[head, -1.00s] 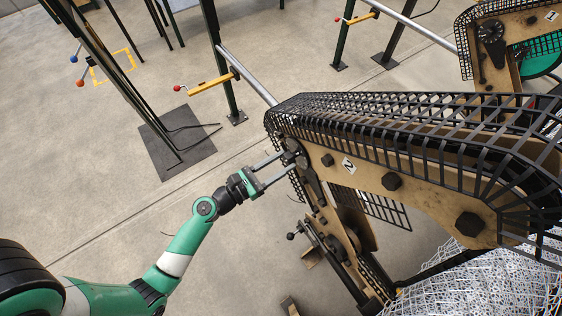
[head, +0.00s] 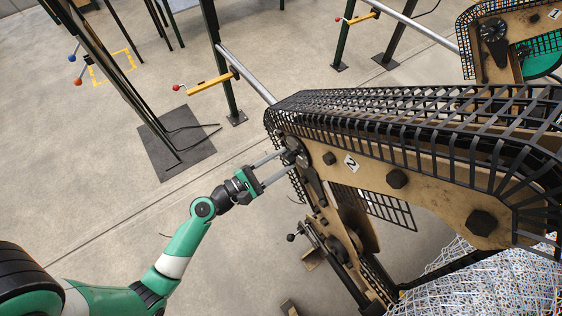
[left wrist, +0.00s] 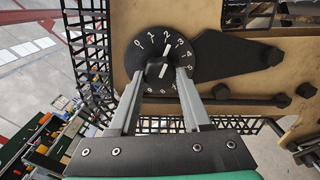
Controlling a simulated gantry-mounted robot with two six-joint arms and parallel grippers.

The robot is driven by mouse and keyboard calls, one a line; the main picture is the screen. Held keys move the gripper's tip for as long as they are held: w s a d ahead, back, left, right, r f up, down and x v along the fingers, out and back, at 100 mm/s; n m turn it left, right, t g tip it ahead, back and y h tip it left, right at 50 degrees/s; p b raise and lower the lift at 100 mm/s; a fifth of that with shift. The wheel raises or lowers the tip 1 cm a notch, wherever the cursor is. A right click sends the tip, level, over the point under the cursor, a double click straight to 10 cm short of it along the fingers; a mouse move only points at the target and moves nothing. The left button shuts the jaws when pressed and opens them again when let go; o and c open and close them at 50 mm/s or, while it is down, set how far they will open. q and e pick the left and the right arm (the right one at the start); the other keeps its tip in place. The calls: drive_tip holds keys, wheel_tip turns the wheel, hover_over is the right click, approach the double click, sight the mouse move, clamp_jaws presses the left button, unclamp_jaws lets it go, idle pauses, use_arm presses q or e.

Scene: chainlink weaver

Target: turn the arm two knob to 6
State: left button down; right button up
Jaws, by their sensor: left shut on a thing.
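The arm two knob (head: 293,146) is a black round dial on the tan arm marked "2" (head: 351,163). In the left wrist view the dial (left wrist: 178,50) has white numbers around its rim, and the white line on it points up, close to 2. The numbers at the lower right are partly hidden by a finger. My left gripper (head: 288,160) reaches the dial from the left. In the left wrist view its two grey fingers (left wrist: 160,74) are shut on the raised black knob grip (left wrist: 155,72), one on each side. My right gripper is not in view.
A black mesh guard (head: 400,108) runs along the top of arm two. Dark bolts (head: 397,179) stick out of its face. Woven wire mesh (head: 480,285) lies at the lower right. Arm one (head: 510,60) stands at the upper right. Open floor (head: 90,190) lies to the left.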

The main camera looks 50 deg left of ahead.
use_arm(q)
drive_tip(key=m+b, duration=0.2)
drive_tip(key=m, duration=0.3)
drive_tip(key=shift+m, duration=0.3)
drive_tip(key=m+b, duration=0.1)
drive_tip(key=m, duration=0.3)
drive_tip(key=shift+m+b, duration=0.3)
drive_tip(key=m+b, duration=0.2)
drive_tip(key=m, duration=0.3)
drive_tip(key=shift+r+m+b, duration=0.15)
drive_tip(key=shift+m+b, duration=0.8)
drive_tip(key=shift+m, duration=1.15)
drive_tip(key=shift+c, duration=1.8)
unclamp_jaws()
drive_tip(key=shift+s, duration=0.1)
